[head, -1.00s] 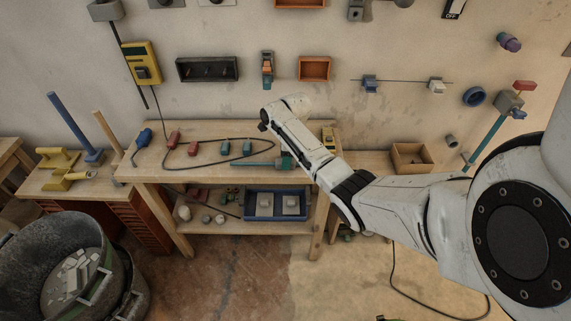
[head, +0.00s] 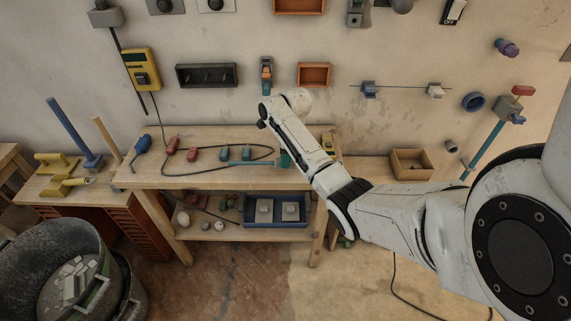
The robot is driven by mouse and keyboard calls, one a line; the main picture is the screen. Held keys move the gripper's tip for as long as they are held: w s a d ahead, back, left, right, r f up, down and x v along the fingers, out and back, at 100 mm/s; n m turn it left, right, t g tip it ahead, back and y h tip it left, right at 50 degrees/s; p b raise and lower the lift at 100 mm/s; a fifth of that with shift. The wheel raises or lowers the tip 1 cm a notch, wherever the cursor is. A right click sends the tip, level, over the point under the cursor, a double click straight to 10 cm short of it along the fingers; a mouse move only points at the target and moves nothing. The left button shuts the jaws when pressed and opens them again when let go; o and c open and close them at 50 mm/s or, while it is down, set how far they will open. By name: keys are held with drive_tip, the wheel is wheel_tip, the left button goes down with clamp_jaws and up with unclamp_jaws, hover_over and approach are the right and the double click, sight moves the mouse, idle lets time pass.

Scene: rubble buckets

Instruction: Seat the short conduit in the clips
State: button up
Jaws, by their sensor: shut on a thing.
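A teal rod (head: 254,164), which looks like the short conduit, shows level over the right part of the workbench top. A thicker teal block (head: 285,159) is at its right end, partly covered by my arm. Two teal clips (head: 224,153) (head: 246,152) stand just behind the rod. The rod is in front of the clips in the picture; I cannot tell whether it touches the bench. Two red clips (head: 172,145) (head: 192,154) stand to their left. My arm reaches in from the right above the bench. My gripper is hidden behind my arm, so its jaws do not show.
A dark cable (head: 190,173) loops around the clips on the bench (head: 150,180). A blue tray (head: 275,222) is on the lower shelf. Buckets (head: 60,235) stand lower left.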

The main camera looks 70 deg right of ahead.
drive_tip(key=s+a+r+p, duration=0.5)
drive_tip(key=s+r, duration=0.4)
drive_tip(key=s, duration=0.3)
drive_tip(key=shift+s+a+r+p, duration=0.25)
drive_tip(key=shift+a+r+p, duration=0.1)
drive_tip(key=shift+a, duration=0.15)
